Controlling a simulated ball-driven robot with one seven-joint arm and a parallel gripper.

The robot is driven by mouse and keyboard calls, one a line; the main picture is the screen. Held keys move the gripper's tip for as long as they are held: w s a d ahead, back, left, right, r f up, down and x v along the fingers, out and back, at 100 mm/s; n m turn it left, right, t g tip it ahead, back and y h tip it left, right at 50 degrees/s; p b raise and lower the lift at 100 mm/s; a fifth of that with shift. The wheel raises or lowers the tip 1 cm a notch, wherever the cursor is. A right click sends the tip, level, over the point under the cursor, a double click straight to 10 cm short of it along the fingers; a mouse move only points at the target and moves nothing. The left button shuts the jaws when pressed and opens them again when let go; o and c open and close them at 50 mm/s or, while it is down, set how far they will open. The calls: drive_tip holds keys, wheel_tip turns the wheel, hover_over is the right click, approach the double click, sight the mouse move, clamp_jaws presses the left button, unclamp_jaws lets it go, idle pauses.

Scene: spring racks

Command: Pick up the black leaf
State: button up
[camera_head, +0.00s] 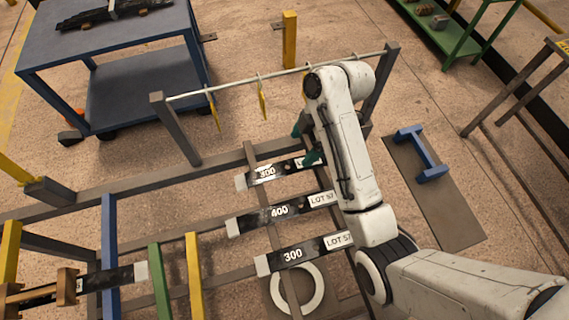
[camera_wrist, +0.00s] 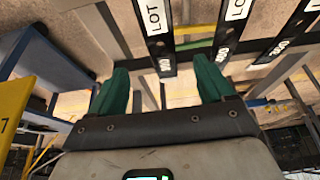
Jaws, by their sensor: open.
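Several black leaves lie on a grey rack, so I cannot tell which one the task means. In the head view, the far leaf (camera_head: 284,171) is marked 300, the middle leaf (camera_head: 262,217) 400 and the near leaf (camera_head: 308,254) 300. The far leaf is partly hidden by my arm. My gripper (camera_head: 307,143), with green fingers, is beside the far leaf. In the wrist view, my gripper (camera_wrist: 163,80) is open and empty. A black leaf (camera_wrist: 161,50) with a LOT label shows beyond the gap between the fingers, not gripped.
A crossbar (camera_head: 235,84) with hanging yellow tags spans two posts behind the rack. A blue table (camera_head: 100,45) stands at the back left. A floor plate (camera_head: 440,210) with a blue bracket lies right of my arm. Another dark leaf (camera_head: 105,283) sits at the lower left.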

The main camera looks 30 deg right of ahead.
sight(288, 167)
drive_tip(key=x, duration=0.4)
drive_tip(key=shift+p+x, duration=0.5)
drive_tip(key=shift+x, duration=2.35)
drive_tip(key=shift+s, duration=0.1)
drive_tip(key=shift+c, duration=0.2)
clamp_jaws()
